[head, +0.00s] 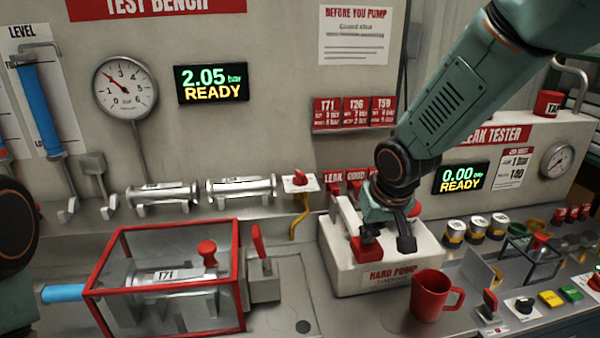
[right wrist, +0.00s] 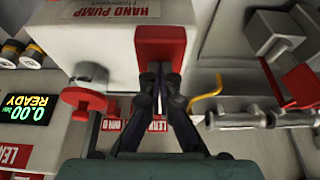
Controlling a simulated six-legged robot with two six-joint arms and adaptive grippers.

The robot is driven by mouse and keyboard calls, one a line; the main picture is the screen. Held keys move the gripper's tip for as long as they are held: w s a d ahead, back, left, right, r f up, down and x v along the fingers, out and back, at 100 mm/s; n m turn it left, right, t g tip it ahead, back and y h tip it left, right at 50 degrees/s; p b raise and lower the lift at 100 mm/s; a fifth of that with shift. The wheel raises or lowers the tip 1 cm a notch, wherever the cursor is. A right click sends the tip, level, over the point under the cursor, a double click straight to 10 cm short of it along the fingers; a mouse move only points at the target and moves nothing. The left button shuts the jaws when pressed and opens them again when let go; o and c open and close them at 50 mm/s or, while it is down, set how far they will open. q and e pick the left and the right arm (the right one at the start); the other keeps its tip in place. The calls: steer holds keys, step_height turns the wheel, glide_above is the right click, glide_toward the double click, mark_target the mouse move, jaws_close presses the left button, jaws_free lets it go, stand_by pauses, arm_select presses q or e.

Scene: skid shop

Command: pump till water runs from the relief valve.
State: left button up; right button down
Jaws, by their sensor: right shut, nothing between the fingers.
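The hand pump (head: 345,278) is a white box with a red label on the bench. Its red handle part (head: 365,250) is at the front; it also shows in the right wrist view (right wrist: 160,40). My right gripper (head: 388,245) is shut and empty, its fingertips at the red part. I cannot tell whether they touch it. In the right wrist view my fingertips (right wrist: 160,84) overlap the red part's near edge. A yellow bent pipe (head: 300,215) under a red knob stands left of the pump; I cannot tell if it is the relief valve. My left gripper is out of view.
A red mug (head: 427,297) stands close right of the pump. A red-framed clear cage (head: 165,228) holds a cylinder marked T71. The test bench display (head: 212,83) reads 2.05 bar READY; the leak tester display (head: 461,177) reads 0.00 READY. Small parts crowd the right.

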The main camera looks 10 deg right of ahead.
steer(key=shift+r+p, duration=1.65)
steer(key=shift+r, duration=0.4)
steer(key=shift+f, duration=0.1)
steer(key=shift+f+b, duration=2.85)
steer(key=shift+f, duration=0.15)
steer(key=shift+r, duration=0.1)
steer(key=shift+r+p, duration=2.8)
steer(key=shift+r, duration=0.2)
steer(key=shift+f, duration=0.1)
